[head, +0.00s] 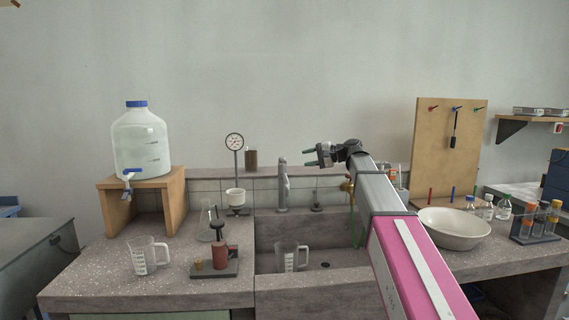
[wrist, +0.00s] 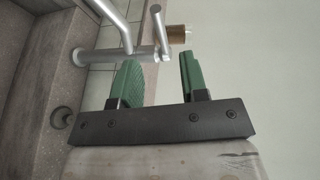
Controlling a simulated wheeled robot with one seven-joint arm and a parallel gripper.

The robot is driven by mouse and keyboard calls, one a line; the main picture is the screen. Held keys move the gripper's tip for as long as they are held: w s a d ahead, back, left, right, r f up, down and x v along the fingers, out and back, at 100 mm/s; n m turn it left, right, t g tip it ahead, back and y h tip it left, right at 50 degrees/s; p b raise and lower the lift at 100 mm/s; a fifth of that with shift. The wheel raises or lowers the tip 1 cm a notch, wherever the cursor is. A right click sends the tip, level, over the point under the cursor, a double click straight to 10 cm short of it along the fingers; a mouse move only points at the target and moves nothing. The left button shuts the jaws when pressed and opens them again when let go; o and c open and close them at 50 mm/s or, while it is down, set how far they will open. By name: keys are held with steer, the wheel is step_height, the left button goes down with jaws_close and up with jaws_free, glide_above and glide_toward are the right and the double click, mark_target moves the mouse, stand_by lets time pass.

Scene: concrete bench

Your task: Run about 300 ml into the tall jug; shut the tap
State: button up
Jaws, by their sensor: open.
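A tall clear jug (head: 287,257) with white markings stands upright in the sink, below the metal tap (head: 283,187). The tap's spout, body and thin lever also show ahead of my fingers in the wrist view (wrist: 112,55). My gripper (head: 310,157) is open and empty, with green fingertips. It is above and right of the tap in the head view, apart from it. In the wrist view the lever's end lies beyond the gap between my fingertips (wrist: 158,66). No water stream is visible, and the level in the jug cannot be told.
A wider measuring jug (head: 147,257) stands on the left bench, near a carboy (head: 139,145) with a blue spigot on a wooden stand (head: 173,195). A dial gauge (head: 235,143) and small weights stand left of the sink (head: 269,232). A white bowl (head: 455,229) and bottles are right.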

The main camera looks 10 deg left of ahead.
mark_target(284, 162)
steer(key=x, duration=1)
steer(key=shift+a+f, duration=0.1)
steer(key=shift+a, duration=0.1)
steer(key=shift+c, duration=0.3)
